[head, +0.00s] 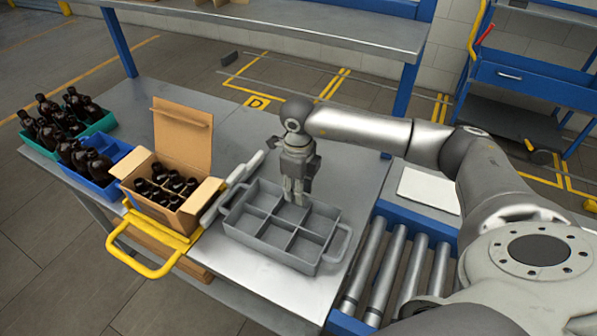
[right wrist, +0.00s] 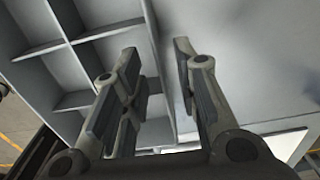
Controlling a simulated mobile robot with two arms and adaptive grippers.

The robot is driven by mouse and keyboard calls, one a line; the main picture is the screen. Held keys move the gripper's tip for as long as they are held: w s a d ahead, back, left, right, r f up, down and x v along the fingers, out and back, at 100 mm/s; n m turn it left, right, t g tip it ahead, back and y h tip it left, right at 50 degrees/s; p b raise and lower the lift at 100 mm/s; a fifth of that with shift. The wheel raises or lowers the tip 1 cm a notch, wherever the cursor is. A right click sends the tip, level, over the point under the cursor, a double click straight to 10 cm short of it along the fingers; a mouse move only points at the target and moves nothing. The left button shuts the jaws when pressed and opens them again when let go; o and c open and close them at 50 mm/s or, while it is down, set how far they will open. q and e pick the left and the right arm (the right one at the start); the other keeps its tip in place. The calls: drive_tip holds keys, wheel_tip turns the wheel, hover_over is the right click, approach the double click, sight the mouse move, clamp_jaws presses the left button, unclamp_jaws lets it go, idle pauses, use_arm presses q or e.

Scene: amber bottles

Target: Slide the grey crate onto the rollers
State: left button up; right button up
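The grey crate (head: 262,249) sits on the metal table, with empty compartments and a loop handle at each end. The rollers (head: 385,262), silver in a blue frame, lie to the right of the table. My right gripper (head: 294,198) points down at the crate's far wall. In the right wrist view the crate (right wrist: 88,35) fills the left side, and the gripper (right wrist: 155,50) has its fingers apart. One finger is over the inside of the wall and one outside, with visible gaps; I cannot tell whether either touches it. My left gripper is not in view.
Left of the crate stand a cardboard box (head: 178,133) with amber bottles on a yellow carrier, a blue crate (head: 105,183) and a green crate (head: 99,124) of bottles. A pale bar (head: 228,188) lies beside the crate. Bare table (head: 353,205) lies towards the rollers.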

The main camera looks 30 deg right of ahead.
drive_tip(key=shift+f, duration=1)
clamp_jaws()
